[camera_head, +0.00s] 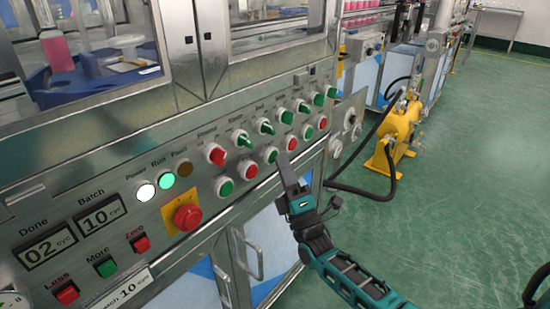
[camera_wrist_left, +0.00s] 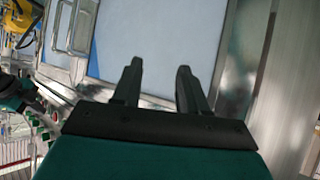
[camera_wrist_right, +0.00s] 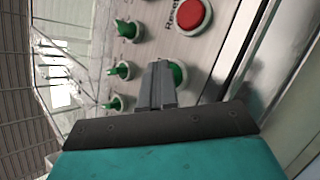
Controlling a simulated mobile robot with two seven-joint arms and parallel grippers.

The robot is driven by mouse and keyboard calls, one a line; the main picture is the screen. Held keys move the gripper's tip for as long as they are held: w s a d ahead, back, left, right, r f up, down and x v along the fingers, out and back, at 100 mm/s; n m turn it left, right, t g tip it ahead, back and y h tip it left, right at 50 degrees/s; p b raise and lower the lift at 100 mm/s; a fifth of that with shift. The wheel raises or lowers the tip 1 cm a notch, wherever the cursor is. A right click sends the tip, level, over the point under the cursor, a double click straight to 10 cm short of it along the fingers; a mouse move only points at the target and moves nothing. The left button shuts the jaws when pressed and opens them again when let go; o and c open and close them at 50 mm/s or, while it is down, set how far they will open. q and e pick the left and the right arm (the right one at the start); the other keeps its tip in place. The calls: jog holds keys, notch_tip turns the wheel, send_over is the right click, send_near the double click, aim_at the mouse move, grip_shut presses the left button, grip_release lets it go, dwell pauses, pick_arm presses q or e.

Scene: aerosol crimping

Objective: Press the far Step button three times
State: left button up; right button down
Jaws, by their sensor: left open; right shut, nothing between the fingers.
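The machine's front panel (camera_head: 190,175) carries two slanting rows of buttons and switches. My right gripper (camera_head: 282,156) is shut and empty, its fingertips at the lower row beside a green button (camera_head: 270,155). In the right wrist view the shut fingertips (camera_wrist_right: 160,68) partly cover a green button (camera_wrist_right: 177,73). A red button (camera_wrist_right: 190,15) labelled Reset is beyond it. I cannot tell whether the fingertips touch the green button. The small labels over the buttons, including any Step label, are not readable in the head view. My left gripper (camera_wrist_left: 157,72) is open and empty, out of the head view.
A red emergency stop (camera_head: 187,216) on a yellow base sits left of the button rows. Green switches (camera_head: 243,140) line the upper row. Cabinet doors with handles (camera_head: 245,250) are below the panel. A yellow machine (camera_head: 395,135) and clear green floor (camera_head: 470,180) are at right.

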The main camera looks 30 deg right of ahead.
jog(key=shift+s, duration=0.1)
jog(key=shift+s+d+p, duration=0.3)
jog(key=shift+s+p, duration=0.25)
jog(key=shift+s, duration=0.1)
jog(key=s, duration=0.1)
jog(key=s+d+p, duration=0.1)
jog(key=s, duration=0.1)
jog(key=s+d+p, duration=0.1)
jog(key=shift+s, duration=0.35)
jog(key=shift+a, duration=0.1)
dwell(0.9)
